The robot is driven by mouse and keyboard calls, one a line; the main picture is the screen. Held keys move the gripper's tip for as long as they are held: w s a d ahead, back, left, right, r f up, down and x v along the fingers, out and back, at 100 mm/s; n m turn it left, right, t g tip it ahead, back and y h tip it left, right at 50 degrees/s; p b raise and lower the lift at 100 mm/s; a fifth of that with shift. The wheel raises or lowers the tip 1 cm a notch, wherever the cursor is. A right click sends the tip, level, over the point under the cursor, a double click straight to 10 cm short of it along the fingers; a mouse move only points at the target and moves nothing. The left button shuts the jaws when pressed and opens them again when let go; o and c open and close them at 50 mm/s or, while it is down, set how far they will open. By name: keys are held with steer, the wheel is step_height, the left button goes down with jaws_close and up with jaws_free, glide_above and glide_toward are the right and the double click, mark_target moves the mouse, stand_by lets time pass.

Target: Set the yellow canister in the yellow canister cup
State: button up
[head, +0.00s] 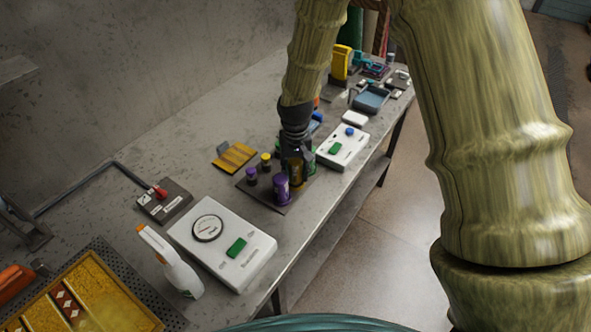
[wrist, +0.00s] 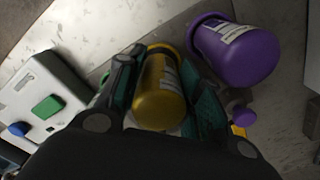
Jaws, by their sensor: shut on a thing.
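My gripper (wrist: 163,95) is shut on the yellow canister (wrist: 160,100), which lies between its two fingers in the wrist view. In the head view my gripper (head: 294,158) is over the dark canister tray (head: 272,207), and the yellow canister (head: 296,172) shows partly below the fingers. A purple canister (head: 282,190) stands beside it in the tray; it also shows in the wrist view (wrist: 240,50). The yellow canister cup is hidden by my gripper and the canister, so I cannot tell whether the canister is in it.
Small purple-capped (head: 251,174) and yellow-capped (head: 266,162) items stand at the tray's back. A white box with green and blue buttons (head: 342,146) is to the right. A white gauge box (head: 222,243) and spray bottle (head: 172,262) are in front.

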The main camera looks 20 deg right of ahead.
steer(key=shift+f, duration=0.3)
steer(key=o, duration=1)
steer(key=shift+r, duration=0.1)
step_height(320, 180, up, 12)
steer(key=shift+f, duration=0.1)
steer(key=shift+p, duration=0.3)
stand_by(0.5)
